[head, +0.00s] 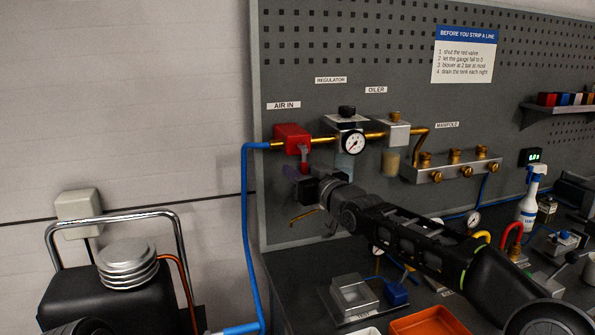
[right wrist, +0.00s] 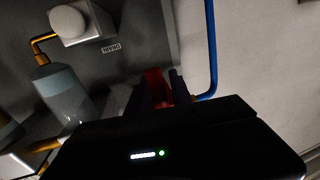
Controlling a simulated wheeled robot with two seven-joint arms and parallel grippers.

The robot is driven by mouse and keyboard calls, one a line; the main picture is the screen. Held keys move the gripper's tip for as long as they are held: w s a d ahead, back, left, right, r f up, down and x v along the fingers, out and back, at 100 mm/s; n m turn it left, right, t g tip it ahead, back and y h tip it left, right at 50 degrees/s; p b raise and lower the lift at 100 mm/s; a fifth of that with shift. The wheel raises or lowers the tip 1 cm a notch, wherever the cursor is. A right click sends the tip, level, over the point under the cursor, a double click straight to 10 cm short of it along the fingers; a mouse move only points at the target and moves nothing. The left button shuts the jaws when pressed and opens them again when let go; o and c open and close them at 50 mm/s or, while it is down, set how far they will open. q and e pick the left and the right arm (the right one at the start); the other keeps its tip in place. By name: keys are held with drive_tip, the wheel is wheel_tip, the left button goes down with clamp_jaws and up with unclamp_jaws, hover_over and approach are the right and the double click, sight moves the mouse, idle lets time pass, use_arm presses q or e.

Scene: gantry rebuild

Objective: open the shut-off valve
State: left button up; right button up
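The red shut-off valve (head: 291,136) sits at the left end of the brass air line, under the AIR IN label. Its short lever (head: 304,153) hangs down from the front of the red body. My right gripper (head: 304,172) is just below the valve, fingers pointing up at it. In the right wrist view, the dark fingers (right wrist: 163,88) stand apart with red of the valve (right wrist: 154,84) showing between them. The fingers look open; contact with the lever cannot be made out. My left gripper is not in view.
A regulator with a gauge (head: 353,142) and an oiler (head: 394,133) stand right of the valve. A blue hose (head: 245,210) drops at its left. A compressor (head: 110,285) stands lower left.

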clamp_jaws()
idle(1.1)
